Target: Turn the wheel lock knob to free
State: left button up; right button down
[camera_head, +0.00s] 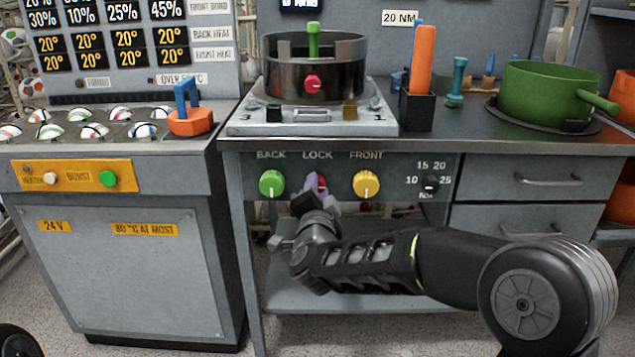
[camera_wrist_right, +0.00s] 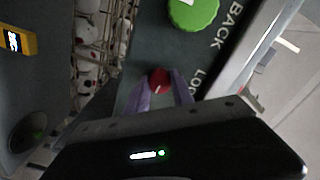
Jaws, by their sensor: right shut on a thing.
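The lock knob (camera_head: 321,180) is small and red, under the LOCK label on the dark panel (camera_head: 400,178), between a green BACK knob (camera_head: 272,183) and a yellow FRONT knob (camera_head: 366,185). My right gripper (camera_head: 315,183) reaches up to it from below, its purple fingers at the knob and partly covering it. In the right wrist view the red lock knob (camera_wrist_right: 158,80) sits between the two purple fingers (camera_wrist_right: 163,92), with a pale mark on its face. The right gripper is shut on it. My left gripper is not in view.
Above the panel stands a press with a dark ring (camera_head: 313,65) and a green handle. A green pot (camera_head: 543,90) and an orange-handled tool (camera_head: 424,60) are on the counter. A cabinet with balls (camera_head: 120,115) stands at left. Drawers (camera_head: 545,180) are at right.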

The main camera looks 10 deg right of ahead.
jog(key=shift+f+n, duration=0.1)
jog(key=shift+n, duration=0.5)
jog(key=c, duration=1.1)
grip_release()
jog(key=p+v, duration=0.1)
jog(key=v, duration=0.7)
jog(key=shift+w, duration=0.1)
